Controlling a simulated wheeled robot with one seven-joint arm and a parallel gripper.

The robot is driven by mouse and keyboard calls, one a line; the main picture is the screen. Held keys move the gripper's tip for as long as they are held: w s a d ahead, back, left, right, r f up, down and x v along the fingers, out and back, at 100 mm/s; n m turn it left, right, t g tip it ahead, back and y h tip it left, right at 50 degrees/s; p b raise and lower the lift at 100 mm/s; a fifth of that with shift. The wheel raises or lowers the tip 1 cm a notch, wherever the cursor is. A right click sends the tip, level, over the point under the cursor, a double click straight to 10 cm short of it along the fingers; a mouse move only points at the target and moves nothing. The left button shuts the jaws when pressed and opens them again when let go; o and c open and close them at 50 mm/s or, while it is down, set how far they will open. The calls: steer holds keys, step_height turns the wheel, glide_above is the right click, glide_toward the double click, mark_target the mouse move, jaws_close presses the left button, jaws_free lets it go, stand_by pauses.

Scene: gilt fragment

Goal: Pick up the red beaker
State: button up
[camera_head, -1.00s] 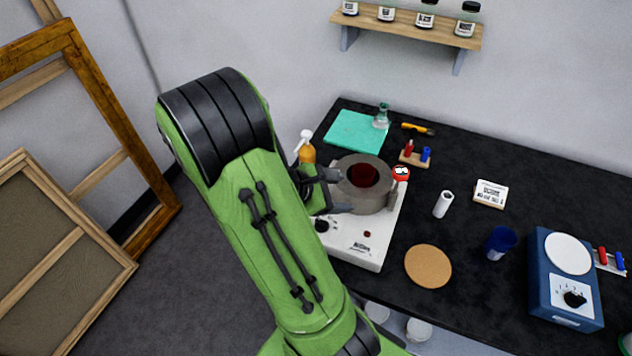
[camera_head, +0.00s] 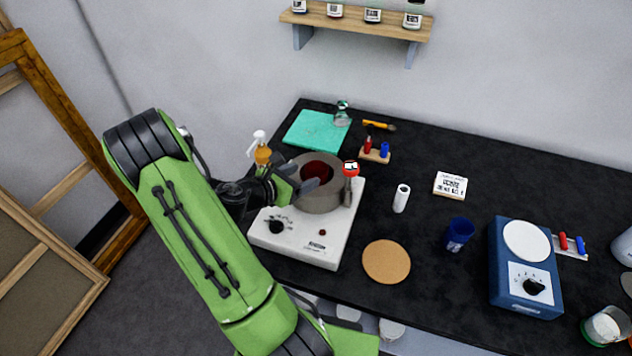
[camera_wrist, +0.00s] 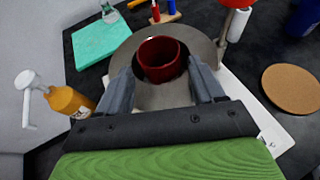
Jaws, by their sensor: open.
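The red beaker (camera_wrist: 162,60) sits inside the round well of a grey ring-shaped heater (camera_head: 319,196) on a white hotplate base (camera_head: 300,245). In the head view only the dark red inside of the beaker (camera_head: 316,171) shows above the ring. My gripper (camera_head: 300,184) is open at the left side of the ring, just above it. In the wrist view my two fingers (camera_wrist: 163,88) stand apart, one on either side of the beaker and nearer the camera. I see no contact with the beaker; its lower part is hidden in the well.
A red-headed thermometer-like device (camera_head: 350,169) stands at the ring's right edge. An orange spray bottle (camera_head: 262,155) stands behind left. A cork disc (camera_head: 386,261), a white cylinder (camera_head: 401,198) and a blue beaker (camera_head: 458,235) are to the right. Black bench between them is clear.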

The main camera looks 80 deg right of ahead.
mark_target(323, 167)
steer(key=x, duration=0.5)
steer(key=shift+s+d, duration=0.15)
steer(key=shift+d, duration=0.2)
steer(key=shift+a, duration=0.15)
steer(key=shift+c, duration=0.3)
steer(key=c, duration=0.7)
